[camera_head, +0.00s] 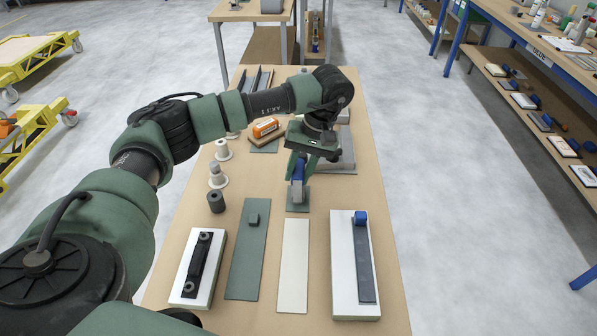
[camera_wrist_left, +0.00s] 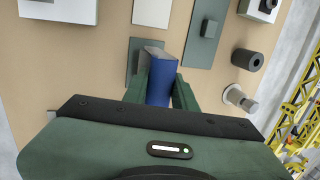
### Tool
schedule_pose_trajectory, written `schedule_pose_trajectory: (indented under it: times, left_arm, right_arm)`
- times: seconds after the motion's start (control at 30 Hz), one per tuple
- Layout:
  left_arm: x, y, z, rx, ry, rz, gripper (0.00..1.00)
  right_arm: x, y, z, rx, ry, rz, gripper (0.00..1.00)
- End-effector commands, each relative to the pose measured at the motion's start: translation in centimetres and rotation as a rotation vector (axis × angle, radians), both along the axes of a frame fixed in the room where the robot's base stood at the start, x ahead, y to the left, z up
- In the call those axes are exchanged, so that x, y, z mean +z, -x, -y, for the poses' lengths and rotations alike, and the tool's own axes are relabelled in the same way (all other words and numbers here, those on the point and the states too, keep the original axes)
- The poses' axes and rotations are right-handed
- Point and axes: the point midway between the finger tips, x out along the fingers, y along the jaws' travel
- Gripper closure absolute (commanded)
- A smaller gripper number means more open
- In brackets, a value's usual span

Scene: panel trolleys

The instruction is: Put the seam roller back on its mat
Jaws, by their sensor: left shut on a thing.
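My left gripper (camera_head: 298,176) points down over the table and is shut on a blue tool that I take to be the seam roller (camera_head: 297,193). In the left wrist view the tool (camera_wrist_left: 160,84) is a blue body with a grey end, held between the green fingers (camera_wrist_left: 160,80). Its lower end is over a small green mat (camera_head: 297,208), which also shows beside the tool in the wrist view (camera_wrist_left: 133,66). I cannot tell whether the tool touches the mat. The fingers hide part of the tool. My right gripper is not in view.
In front lie a white block with a black handle (camera_head: 206,240), a green strip (camera_head: 245,265), a cream strip (camera_head: 294,265) and a white block with a grey bar (camera_head: 345,270). A dark cylinder (camera_head: 215,202) and flanged spools stand left. An orange tool (camera_head: 265,127) lies behind.

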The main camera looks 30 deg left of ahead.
Motion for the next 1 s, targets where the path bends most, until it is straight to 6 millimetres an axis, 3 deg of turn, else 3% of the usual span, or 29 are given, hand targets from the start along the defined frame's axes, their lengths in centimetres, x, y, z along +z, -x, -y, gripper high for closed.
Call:
schedule_pose_trajectory:
  times: [0.43, 0.47, 0.53, 0.77, 0.93, 1.0]
  left_arm:
    - [-1.2, 0.0, 0.0, 0.001, 0.001, 0.001, 1.0]
    - [-1.1, 0.0, 0.0, 0.001, 0.001, 0.001, 0.65]
    - [-1.1, 0.0, 0.0, 0.001, 0.0, 0.0, 0.48]
    - [-1.1, 0.0, 0.0, 0.001, 0.0, 0.0, 0.48]
    - [-1.1, 0.0, 0.0, 0.0, -0.001, -0.001, 0.03]
    - [-1.1, 0.0, 0.0, 0.0, -0.001, -0.001, 0.0]
  right_arm:
    - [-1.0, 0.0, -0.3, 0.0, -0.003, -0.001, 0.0]
    - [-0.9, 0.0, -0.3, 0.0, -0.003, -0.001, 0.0]
    - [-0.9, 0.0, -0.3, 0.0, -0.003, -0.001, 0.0]
    - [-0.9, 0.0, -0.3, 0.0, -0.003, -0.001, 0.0]
    - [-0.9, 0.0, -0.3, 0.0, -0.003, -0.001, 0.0]
    - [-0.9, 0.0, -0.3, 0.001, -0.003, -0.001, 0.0]
